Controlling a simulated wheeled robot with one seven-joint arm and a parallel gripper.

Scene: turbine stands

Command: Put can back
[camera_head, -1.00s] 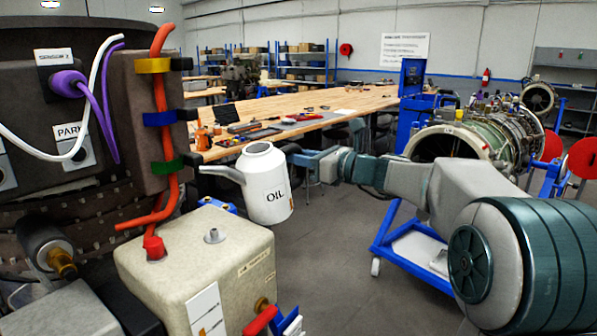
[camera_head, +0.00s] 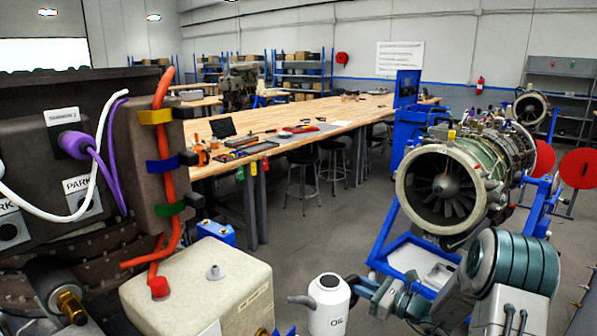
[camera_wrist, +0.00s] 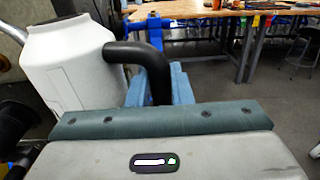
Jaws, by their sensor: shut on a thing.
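The white oil can (camera_head: 328,305) with the word OIL on it is low in the head view, right of the beige tank (camera_head: 215,285). Its spout points left and it looks upright. My gripper (camera_head: 366,288) is at the can's right side, shut on its handle. In the wrist view the can (camera_wrist: 68,70) fills the upper left, and its black handle (camera_wrist: 140,52) runs into my gripper (camera_wrist: 155,88). The fingertips are partly hidden. The can's bottom is cut off by the head view's lower edge.
A long wooden workbench (camera_head: 330,112) with tools and stools crosses the middle. A turbine engine (camera_head: 447,185) on a blue stand is at the right. A panel with cables (camera_head: 85,150) is at the left. Grey floor lies between bench and turbine stand.

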